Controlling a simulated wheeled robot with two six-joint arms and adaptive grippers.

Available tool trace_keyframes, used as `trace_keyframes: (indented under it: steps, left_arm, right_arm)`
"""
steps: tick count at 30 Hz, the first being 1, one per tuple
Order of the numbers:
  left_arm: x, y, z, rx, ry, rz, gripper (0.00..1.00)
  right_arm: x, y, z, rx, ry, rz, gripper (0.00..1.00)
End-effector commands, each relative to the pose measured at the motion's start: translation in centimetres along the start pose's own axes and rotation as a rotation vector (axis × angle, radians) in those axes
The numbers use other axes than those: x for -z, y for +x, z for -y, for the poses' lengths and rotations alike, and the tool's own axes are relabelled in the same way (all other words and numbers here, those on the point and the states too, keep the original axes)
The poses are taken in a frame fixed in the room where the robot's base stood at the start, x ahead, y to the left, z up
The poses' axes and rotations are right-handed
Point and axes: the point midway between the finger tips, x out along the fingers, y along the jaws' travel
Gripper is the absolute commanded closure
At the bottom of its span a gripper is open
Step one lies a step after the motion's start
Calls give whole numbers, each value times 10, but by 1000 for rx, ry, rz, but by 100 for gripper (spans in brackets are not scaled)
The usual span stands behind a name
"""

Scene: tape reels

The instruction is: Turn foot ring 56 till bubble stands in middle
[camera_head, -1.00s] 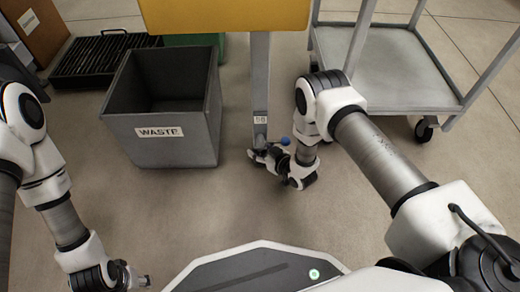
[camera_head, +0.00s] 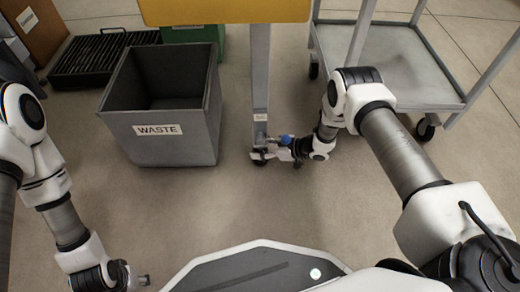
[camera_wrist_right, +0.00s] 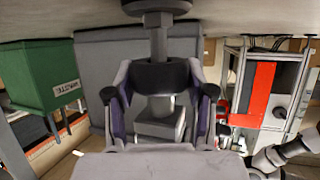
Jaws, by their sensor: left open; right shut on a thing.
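The grey leg (camera_head: 260,75) of the yellow-topped bench (camera_head: 225,11) comes down to the floor, with a small tag (camera_head: 260,117) too small to read. My right gripper (camera_head: 262,154) is at the leg's foot, shut around it. In the right wrist view the foot ring (camera_wrist_right: 160,77) is a dark collar between the two fingers, above which the foot's stem and pad (camera_wrist_right: 157,8) show. My left gripper (camera_head: 146,281) is open and empty at lower left, away from the leg. No bubble shows in either view.
A grey waste bin (camera_head: 190,150) stands left of the leg, a green bin (camera_head: 200,33) behind it. A grey trolley (camera_head: 400,75) on castors stands to the right. A black grate (camera_head: 90,57) lies at the back left. The floor in front of the leg is clear.

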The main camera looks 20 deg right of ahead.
Motion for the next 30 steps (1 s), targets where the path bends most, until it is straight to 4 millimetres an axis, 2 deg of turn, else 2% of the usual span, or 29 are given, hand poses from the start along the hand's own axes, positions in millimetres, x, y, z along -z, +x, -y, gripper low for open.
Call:
trace_keyframes:
  steps: [12,28,29,30]
  left_arm:
    - [2,6,0,1,3,-6,50]
    - [2,6,0,1,3,-6,50]
    - [2,6,0,1,3,-6,50]
    - [2,6,0,1,3,-6,50]
  right_arm:
    - [0,0,-1,195,-83,0,81]
    - [1,0,0,223,-93,-1,81]
    - [1,1,0,223,-93,-1,39]
    - [1,1,0,223,-93,-1,25]
